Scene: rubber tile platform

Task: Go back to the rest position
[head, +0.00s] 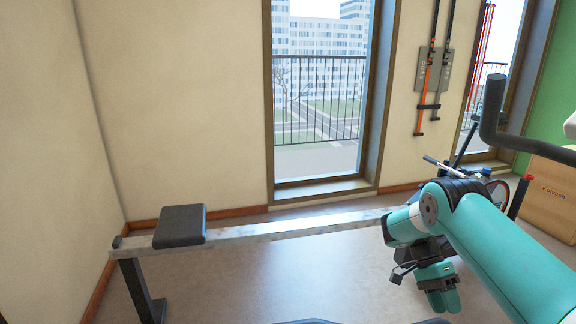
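My teal arm reaches in from the lower right of the head view. My gripper (440,297) hangs at its end, pointing down, in front of a metal rail and above the floor as seen here. Its teal fingers are close together and small in the picture. I cannot tell whether they are open or shut. No object shows in them.
A rowing machine with a black seat (180,227) and a long metal rail (285,229) spans the room before the window. A wooden box (552,192) stands at the right. Orange and grey straps (424,90) hang on the wall. Bare floor (270,275) lies left of my arm.

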